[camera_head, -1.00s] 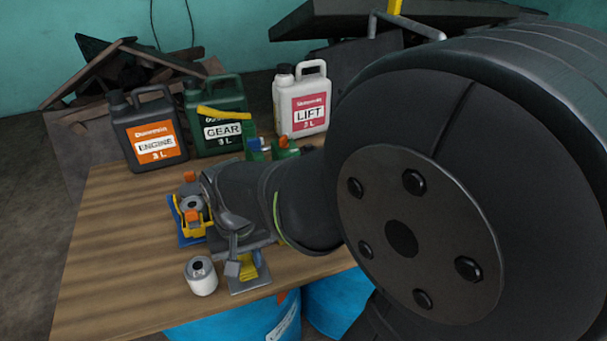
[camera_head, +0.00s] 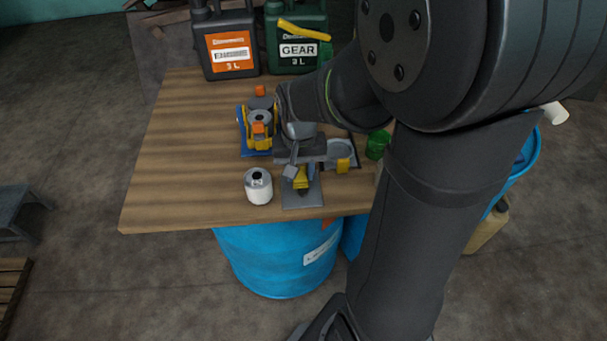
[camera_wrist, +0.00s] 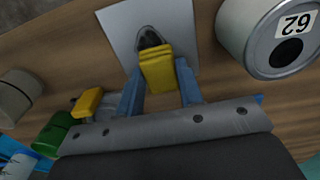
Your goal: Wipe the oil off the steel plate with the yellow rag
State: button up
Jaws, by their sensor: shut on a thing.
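The folded yellow rag (camera_head: 301,181) is in my gripper (camera_head: 304,171), whose blue fingers are closed on its sides. In the wrist view the rag (camera_wrist: 158,68) is between the fingertips (camera_wrist: 160,82), over the steel plate (camera_wrist: 182,28). A dark oil spot (camera_wrist: 149,38) shows on the plate just beyond the rag's edge, partly hidden by it. In the head view the grey plate (camera_head: 290,200) lies near the table's front edge, with a dark patch beside the rag. I cannot tell whether the rag touches the plate.
A white cylinder (camera_head: 259,188) stands close left of the plate. A blue tray (camera_head: 242,135) with yellow and orange parts is behind. A grey tray (camera_head: 330,160) and green cup (camera_head: 377,145) are to the right. Dark (camera_head: 229,50) and green (camera_head: 297,40) jugs stand at the back. The table's left is clear.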

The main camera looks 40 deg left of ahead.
aim_at(302, 201)
jog(key=shift+w+a, duration=0.35)
jog(key=shift+s+d+r, duration=0.1)
jog(key=shift+s+d, duration=2.2)
jog(key=shift+s, duration=0.05)
notch_tip(302, 201, up, 8)
jog(key=w+a+r, duration=0.2)
jog(key=w+r, duration=0.1)
jog(key=w, duration=0.5)
jog(key=w+a+r, duration=0.3)
jog(key=w, duration=0.5)
jog(key=w+a+r+m, duration=0.1)
jog(key=w+a+r, duration=0.1)
jog(key=w, duration=0.6)
jog(key=shift+w+a+r, duration=0.25)
jog(key=shift+a+r, duration=0.1)
jog(key=shift+r, duration=0.1)
